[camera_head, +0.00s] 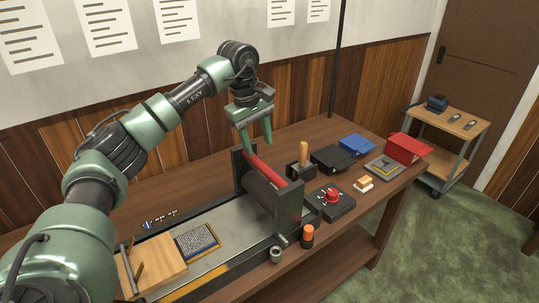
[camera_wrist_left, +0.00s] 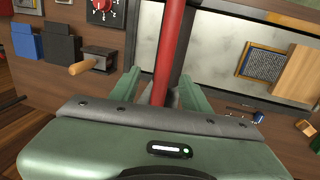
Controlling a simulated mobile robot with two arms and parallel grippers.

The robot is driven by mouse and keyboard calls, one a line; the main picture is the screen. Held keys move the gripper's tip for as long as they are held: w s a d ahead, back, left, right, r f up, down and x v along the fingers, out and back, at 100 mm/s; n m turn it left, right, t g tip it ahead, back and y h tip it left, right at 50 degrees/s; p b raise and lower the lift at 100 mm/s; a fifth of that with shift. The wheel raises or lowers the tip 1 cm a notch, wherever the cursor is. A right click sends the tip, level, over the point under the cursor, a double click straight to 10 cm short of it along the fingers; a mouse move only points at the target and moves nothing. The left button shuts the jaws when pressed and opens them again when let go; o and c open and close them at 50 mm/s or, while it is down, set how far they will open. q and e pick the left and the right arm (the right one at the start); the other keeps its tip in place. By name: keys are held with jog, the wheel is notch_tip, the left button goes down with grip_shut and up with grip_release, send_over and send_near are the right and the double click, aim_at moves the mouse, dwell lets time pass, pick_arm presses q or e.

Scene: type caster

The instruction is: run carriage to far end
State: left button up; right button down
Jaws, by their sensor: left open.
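The carriage is a dark roller frame (camera_head: 289,212) with a red bar (camera_head: 265,171) along its top. It stands across the grey bed (camera_head: 228,252), toward the bed's right end in the head view. A type block (camera_head: 198,241) and a pale wooden board (camera_head: 157,264) lie on the bed to its left. My left gripper (camera_head: 257,148) is open above the far end of the red bar. In the left wrist view the red bar (camera_wrist_left: 172,45) runs between the open fingers (camera_wrist_left: 160,85); contact cannot be told. My right gripper is not in view.
Right of the carriage are a wooden-handled black block (camera_head: 300,170), a red-knob box (camera_head: 331,201), an orange-topped jar (camera_head: 307,236), dark and blue boxes (camera_head: 357,144), and a red box (camera_head: 407,148). Small metal bits (camera_head: 160,218) lie behind the bed. A cart (camera_head: 450,125) stands farther right.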

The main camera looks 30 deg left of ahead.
aim_at(261, 163)
pick_arm(q)
jog(key=f, duration=0.1)
jog(key=f+p, duration=0.1)
jog(key=f, duration=0.2)
jog(key=shift+s+d+f+p, duration=0.25)
jog(key=shift+p, duration=0.1)
jog(key=shift+w+f, duration=0.25)
jog(key=shift+f, duration=0.25)
jog(key=shift+w+f, duration=0.2)
jog(key=shift+f, duration=0.5)
grip_shut()
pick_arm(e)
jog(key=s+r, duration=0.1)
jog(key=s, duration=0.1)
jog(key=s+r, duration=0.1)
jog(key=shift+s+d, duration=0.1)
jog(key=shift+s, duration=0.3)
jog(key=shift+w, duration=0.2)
